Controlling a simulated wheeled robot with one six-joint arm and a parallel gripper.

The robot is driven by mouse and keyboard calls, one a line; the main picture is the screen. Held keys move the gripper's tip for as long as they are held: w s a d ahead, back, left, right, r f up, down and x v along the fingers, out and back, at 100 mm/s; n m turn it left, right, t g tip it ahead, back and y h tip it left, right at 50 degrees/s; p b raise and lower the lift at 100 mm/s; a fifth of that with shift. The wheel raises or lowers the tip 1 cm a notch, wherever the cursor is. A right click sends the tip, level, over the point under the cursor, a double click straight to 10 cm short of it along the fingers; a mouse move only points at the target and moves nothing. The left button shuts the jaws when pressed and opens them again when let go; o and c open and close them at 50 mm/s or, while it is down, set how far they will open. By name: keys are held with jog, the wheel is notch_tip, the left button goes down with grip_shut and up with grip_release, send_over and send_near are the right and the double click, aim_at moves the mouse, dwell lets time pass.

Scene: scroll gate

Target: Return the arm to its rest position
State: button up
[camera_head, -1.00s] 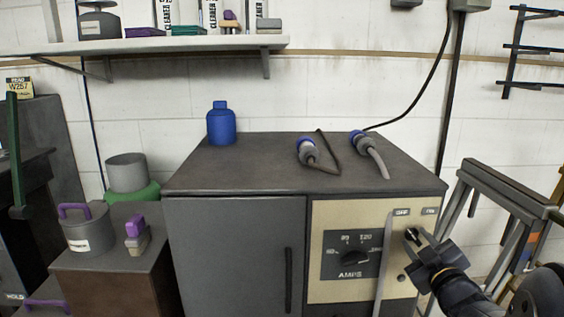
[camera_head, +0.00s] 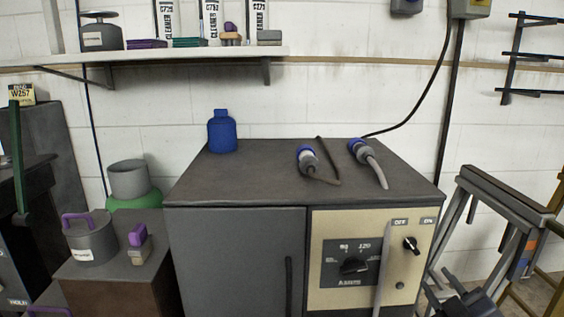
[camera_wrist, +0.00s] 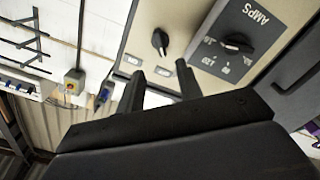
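My gripper (camera_head: 464,300) is low at the right of the head view, below and to the right of the machine's control panel, partly cut off by the frame edge. In the wrist view my gripper (camera_wrist: 160,86) shows two black fingers apart with nothing between them. The black switch knob (camera_head: 411,245) sits under the OFF and ON labels and is clear of the fingers. The knob also shows in the wrist view (camera_wrist: 160,42), beyond the fingertips.
The grey machine (camera_head: 235,255) with an AMPS dial (camera_head: 354,265) fills the middle. A blue bottle (camera_head: 222,132) and two plugs stand or lie on its top. A grey metal stand (camera_head: 505,190) is close on the right, near my arm.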

aim_at(414, 250)
jog(key=w+b, duration=0.1)
jog(key=w, duration=0.2)
jog(key=w+b, duration=0.1)
jog(key=w, duration=0.3)
jog(key=w+b, duration=0.1)
jog(key=w, duration=0.2)
jog(key=shift+w+a+f, duration=0.2)
jog(key=shift+w+a, duration=0.05)
jog(key=shift+w, duration=0.05)
jog(key=shift+r+m+p, duration=0.4)
jog(key=shift+m+p, duration=0.1)
jog(key=shift+p, duration=0.25)
jog(key=shift+s+d+m+p, duration=0.1)
jog(key=shift+m+p, duration=0.3)
jog(key=shift+m, duration=0.1)
jog(key=m+p, duration=0.5)
jog(key=shift+m, duration=0.3)
jog(key=shift+f+m+p, duration=0.15)
jog(key=shift+m+p, duration=0.6)
jog(key=shift+m, duration=0.15)
jog(key=shift+f, duration=0.1)
